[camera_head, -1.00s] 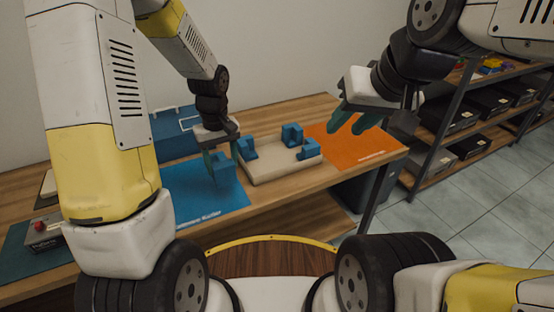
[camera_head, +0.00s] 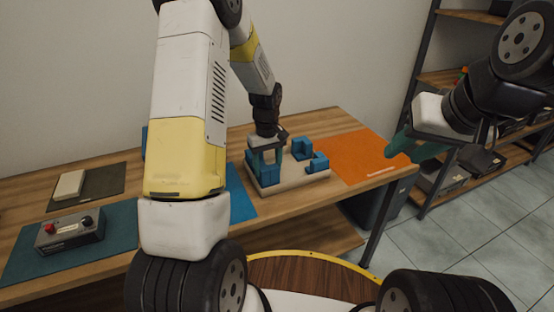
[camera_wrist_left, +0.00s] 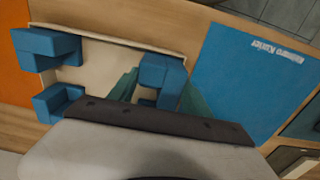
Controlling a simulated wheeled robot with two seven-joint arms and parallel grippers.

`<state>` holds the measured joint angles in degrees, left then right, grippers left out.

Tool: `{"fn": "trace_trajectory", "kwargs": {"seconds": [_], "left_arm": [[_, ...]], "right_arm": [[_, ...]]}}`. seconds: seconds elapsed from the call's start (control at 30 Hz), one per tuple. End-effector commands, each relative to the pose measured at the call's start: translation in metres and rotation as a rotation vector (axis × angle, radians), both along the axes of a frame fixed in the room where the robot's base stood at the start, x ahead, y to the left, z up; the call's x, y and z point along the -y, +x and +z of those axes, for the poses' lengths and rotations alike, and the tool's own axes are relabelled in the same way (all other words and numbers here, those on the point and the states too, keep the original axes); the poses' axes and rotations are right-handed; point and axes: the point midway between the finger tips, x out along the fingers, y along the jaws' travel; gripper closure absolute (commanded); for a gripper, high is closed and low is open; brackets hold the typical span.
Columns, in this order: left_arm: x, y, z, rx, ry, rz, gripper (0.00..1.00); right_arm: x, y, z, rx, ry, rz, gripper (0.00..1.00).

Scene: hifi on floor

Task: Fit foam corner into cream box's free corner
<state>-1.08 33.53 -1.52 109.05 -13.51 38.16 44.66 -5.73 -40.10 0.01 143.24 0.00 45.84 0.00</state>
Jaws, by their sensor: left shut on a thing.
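The cream box (camera_head: 299,183) is a shallow tray on the wooden table. Blue foam corners stand in its back right (camera_head: 302,147) and front right (camera_head: 317,162) corners. My left gripper (camera_head: 265,168) points down over the front left corner, shut on a blue foam corner (camera_head: 269,176). In the left wrist view this held foam corner (camera_wrist_left: 160,72) sits between the green fingers, near the box rim (camera_wrist_left: 110,38). Whether it rests on the box floor I cannot tell. The back left foam corner is mostly hidden by the gripper. My right gripper (camera_head: 414,149) is open and empty, right of the box.
An orange mat (camera_head: 360,152) lies right of the box and a blue mat (camera_head: 241,205) left of it. A control box (camera_head: 70,232) with a red button stands on a teal mat at the left. A cream block (camera_head: 69,186) lies on a dark mat. Shelves stand at the right.

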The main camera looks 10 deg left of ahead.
Motion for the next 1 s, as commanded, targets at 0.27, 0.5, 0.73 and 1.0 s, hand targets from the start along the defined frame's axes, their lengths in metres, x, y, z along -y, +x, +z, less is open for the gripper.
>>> {"fn": "trace_trajectory", "kwargs": {"seconds": [0.27,0.5,0.73,1.0], "left_arm": [[0.000,0.000,-0.025,0.000,0.000,0.000,0.87],[0.000,0.000,-0.028,-0.001,0.000,0.000,0.87],[0.000,0.000,-0.027,0.000,0.000,0.000,0.21],[0.000,0.000,-0.024,0.001,0.001,0.000,0.21]], "right_arm": [[0.000,0.000,0.000,0.000,0.000,0.000,0.64],[0.000,0.000,0.000,0.000,0.000,0.000,0.64],[0.000,0.000,0.000,0.000,0.000,0.000,0.64],[0.000,0.000,0.000,0.000,0.000,0.000,0.64]]}}
